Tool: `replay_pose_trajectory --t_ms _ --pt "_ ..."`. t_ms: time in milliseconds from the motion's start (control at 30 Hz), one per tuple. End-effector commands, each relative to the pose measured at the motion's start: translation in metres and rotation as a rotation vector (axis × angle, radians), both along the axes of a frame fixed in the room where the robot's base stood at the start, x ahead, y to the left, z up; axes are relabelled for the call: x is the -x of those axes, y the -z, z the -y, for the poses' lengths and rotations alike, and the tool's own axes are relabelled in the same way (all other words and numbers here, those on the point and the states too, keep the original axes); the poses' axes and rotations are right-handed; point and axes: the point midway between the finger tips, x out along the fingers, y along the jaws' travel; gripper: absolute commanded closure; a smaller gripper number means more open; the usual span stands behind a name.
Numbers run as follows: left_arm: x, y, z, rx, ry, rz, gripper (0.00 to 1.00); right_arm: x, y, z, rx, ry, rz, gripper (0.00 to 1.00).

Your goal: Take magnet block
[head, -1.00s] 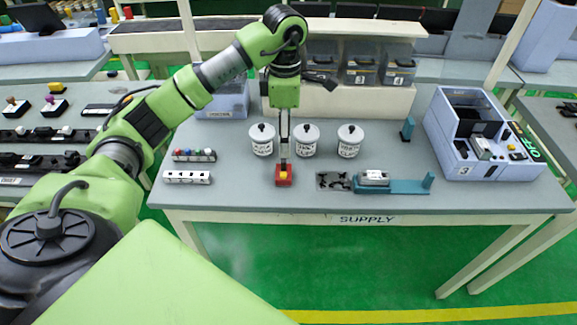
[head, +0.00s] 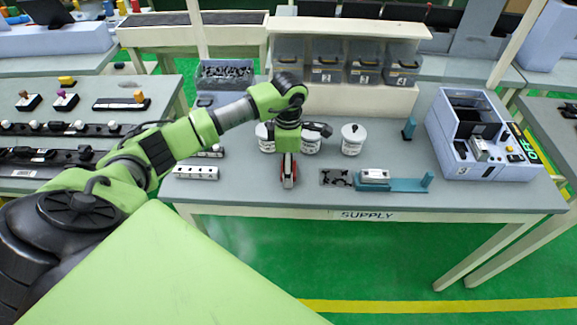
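The red block (head: 295,182), which had a yellow top a second ago, sits near the front edge of the SUPPLY table. I take it to be the magnet block. My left gripper (head: 288,178) points straight down over it, with its fingers at the block's height. The fingers hide most of the block, and only bits of red show beside them. I cannot tell whether the fingers are closed on it. My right gripper is not in view.
White canisters (head: 353,139) stand just behind the gripper, two partly hidden by it. A white socket strip (head: 195,173) lies to the left. A dark plate (head: 336,178) and a teal fixture (head: 408,186) lie to the right. A grey-blue machine (head: 470,170) stands further right.

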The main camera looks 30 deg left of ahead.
Motion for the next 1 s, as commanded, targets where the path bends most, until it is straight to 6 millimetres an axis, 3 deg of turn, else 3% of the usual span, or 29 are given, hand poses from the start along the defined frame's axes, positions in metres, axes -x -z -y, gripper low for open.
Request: replay_pose_trajectory --t_ms 167,367,767,1000 --pt "0.000 0.001 0.000 0.000 0.000 0.000 0.39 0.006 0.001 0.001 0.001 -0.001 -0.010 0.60" --pt "0.000 0.000 0.000 0.000 0.000 0.000 0.86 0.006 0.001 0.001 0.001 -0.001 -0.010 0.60" --pt "-0.001 -0.003 -0.001 -0.001 0.000 0.003 0.86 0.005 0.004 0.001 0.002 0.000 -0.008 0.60" --pt "-0.003 -0.027 -0.001 -0.002 0.001 0.009 0.86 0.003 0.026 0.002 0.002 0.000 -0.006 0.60"
